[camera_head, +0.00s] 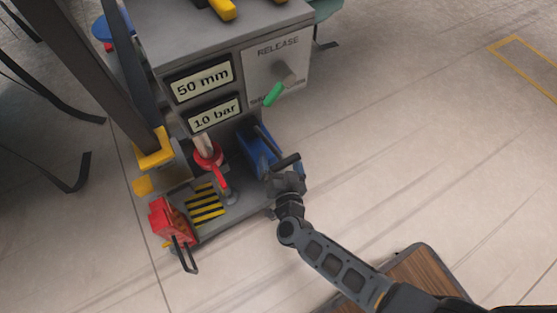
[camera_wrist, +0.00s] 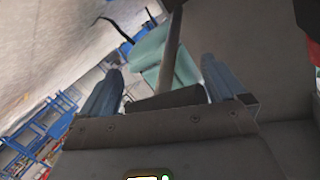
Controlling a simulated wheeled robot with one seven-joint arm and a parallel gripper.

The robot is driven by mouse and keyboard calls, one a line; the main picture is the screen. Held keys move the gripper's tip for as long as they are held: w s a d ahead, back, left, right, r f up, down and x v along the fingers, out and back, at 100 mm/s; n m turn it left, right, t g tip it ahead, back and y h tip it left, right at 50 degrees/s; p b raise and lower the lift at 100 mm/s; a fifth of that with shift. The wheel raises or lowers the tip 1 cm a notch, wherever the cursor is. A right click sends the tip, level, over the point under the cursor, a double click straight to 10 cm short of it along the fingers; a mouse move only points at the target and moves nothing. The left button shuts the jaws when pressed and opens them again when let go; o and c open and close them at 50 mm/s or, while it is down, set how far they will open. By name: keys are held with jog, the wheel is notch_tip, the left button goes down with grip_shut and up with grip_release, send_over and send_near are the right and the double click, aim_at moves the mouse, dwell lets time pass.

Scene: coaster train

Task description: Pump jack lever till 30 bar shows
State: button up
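The pressure display (camera_head: 215,115) on the grey jack cabinet reads 10 bar. A display (camera_head: 203,82) above it reads 50 mm. A blue pump body (camera_head: 257,148) sits low at the cabinet's right side, with a dark bar, seemingly the lever handle (camera_head: 287,160), beside it. My gripper (camera_head: 287,180) is right at this handle, partly covering it. In the wrist view, my two fingers stand apart (camera_wrist: 165,88), with a grey rod (camera_wrist: 172,50) rising between them and a dark block at its foot. Whether the fingers press on the lever is unclear.
A green release handle (camera_head: 272,95) sticks out from the RELEASE panel (camera_head: 278,60). A red part (camera_head: 208,157), a striped plate (camera_head: 205,205) and a red block (camera_head: 172,222) are left of my gripper. Open floor (camera_head: 420,130) lies to the right.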

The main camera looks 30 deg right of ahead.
jog(key=shift+w+a+r, duration=0.15)
jog(key=shift+s+a, duration=0.1)
jog(key=shift+s, duration=0.1)
jog(key=p+v, duration=0.2)
jog(key=v, duration=0.5)
jog(key=shift+s, duration=0.2)
